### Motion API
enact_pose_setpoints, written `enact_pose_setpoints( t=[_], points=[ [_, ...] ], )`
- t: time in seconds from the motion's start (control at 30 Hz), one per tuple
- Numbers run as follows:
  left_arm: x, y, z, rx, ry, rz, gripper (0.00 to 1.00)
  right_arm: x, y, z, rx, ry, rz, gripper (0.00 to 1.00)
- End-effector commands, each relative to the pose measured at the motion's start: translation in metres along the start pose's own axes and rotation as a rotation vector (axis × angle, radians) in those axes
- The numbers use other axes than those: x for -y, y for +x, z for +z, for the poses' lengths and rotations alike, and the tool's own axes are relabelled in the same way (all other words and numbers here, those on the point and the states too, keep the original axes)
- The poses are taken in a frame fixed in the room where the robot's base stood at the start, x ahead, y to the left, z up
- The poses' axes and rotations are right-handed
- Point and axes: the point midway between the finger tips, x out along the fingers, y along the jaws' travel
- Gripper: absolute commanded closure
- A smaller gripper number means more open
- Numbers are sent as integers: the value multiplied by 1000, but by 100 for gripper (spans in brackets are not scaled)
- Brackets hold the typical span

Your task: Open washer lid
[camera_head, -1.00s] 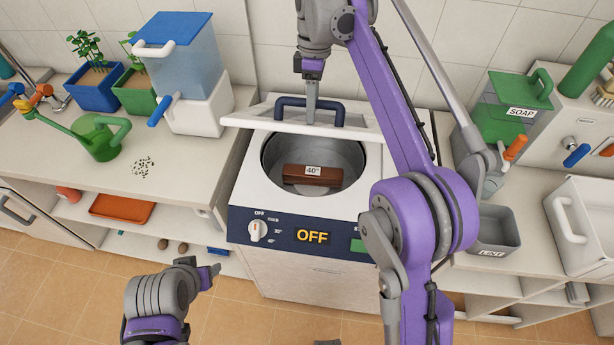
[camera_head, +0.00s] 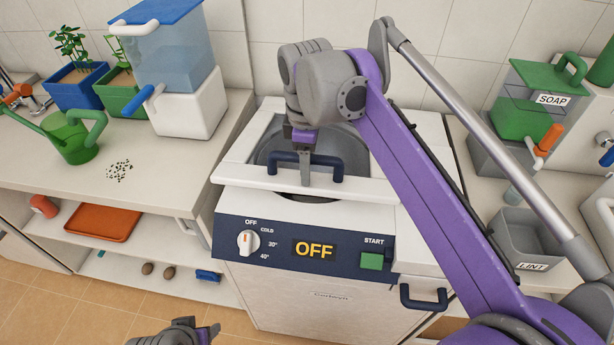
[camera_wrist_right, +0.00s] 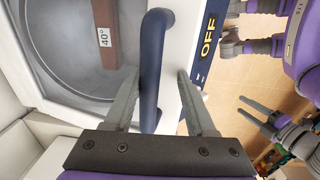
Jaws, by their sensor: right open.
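The washer (camera_head: 312,240) stands in the middle, with a white lid (camera_head: 240,178) that has a round window. The lid is tilted low over the drum. A dark strip of drum opening shows below its front edge, so a gap remains. The blue lid handle (camera_head: 336,170) is at the lid's front edge. My right gripper (camera_head: 306,180) is at the handle. In the right wrist view, its open fingers straddle the handle (camera_wrist_right: 151,70) without visibly clamping it. My left gripper (camera_head: 212,331) is at the bottom edge, away from the washer; its jaws are unclear.
The washer's panel reads OFF, with a dial (camera_head: 248,242) and green START button (camera_head: 372,261). A brown block (camera_wrist_right: 106,45) labelled 40° shows through the window. A watering can (camera_head: 72,140) is left; a soap dispenser (camera_head: 527,115) and lint bin (camera_head: 535,240) are right.

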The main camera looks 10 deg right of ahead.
Motion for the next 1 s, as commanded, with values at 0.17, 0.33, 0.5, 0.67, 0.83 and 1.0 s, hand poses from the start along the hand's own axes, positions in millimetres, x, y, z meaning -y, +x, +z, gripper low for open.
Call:
enact_pose_setpoints(
  t=[0.17, 0.33, 0.5, 0.67, 0.83, 1.0],
  points=[
    [0, 9, 4, 3, 0, 0, 43, 4, 9, 0, 0, 0, 23, 44],
    [0, 9, 4, 3, 0, 0, 43, 4, 8, 0, 0, 1, 26, 44],
    [0, 8, 3, 3, 0, 0, 43, 4, 7, 0, 0, 1, 26, 54],
    [0, -7, -3, -2, 0, 0, 43, 4, -10, 0, -2, 0, 30, 83],
    [0, -38, -19, -14, 0, 0, 43, 4, -49, 0, -6, 0, 36, 100],
    [0, -70, -38, -26, 0, 0, 43, 2, -88, 0, -10, 0, 45, 100]
  ],
)
